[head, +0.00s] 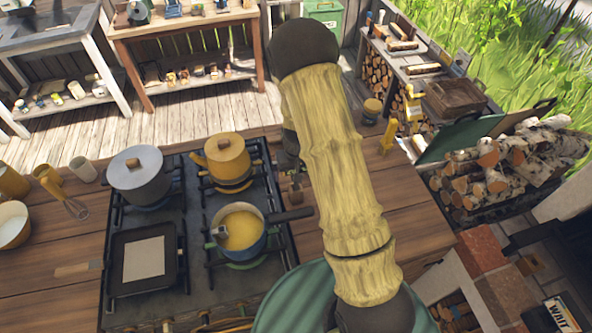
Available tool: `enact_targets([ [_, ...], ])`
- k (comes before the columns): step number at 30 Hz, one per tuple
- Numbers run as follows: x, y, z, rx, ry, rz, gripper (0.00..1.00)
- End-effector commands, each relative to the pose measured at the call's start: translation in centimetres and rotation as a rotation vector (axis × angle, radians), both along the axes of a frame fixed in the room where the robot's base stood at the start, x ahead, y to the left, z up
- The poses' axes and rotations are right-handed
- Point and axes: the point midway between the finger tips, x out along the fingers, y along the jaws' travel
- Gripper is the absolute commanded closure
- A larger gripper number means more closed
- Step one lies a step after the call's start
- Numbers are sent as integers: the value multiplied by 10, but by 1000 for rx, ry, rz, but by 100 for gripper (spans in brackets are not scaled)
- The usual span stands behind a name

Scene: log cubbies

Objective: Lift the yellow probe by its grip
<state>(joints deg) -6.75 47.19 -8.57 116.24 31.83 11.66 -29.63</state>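A slim yellow upright thing (388,137), which looks like the yellow probe, stands on the wooden counter just right of my arm. It is small in the head view, and its grip cannot be made out clearly. My gripper (290,172) is partly hidden behind my wood-textured arm, above the counter at the right edge of the stove. It is left of the yellow thing and apart from it. Its fingers are too small and dark to show whether they are open or shut.
The stove (195,195) carries a grey-lidded pot (138,175), a yellow kettle (227,155), a saucepan (250,238) with its handle pointing right, and a griddle (118,262). A yellow-lidded jar (372,108) stands behind the yellow thing. Bare counter (415,215) lies right of my arm.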

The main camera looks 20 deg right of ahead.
Motion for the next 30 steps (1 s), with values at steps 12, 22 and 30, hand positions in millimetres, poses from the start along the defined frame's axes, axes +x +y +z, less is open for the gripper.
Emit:
enact_targets([
  [12,0,0,0,0,0,0,53],
  [22,1,1,10,0,-3,2,53],
  [30,1,1,50,0,-7,2,53],
])
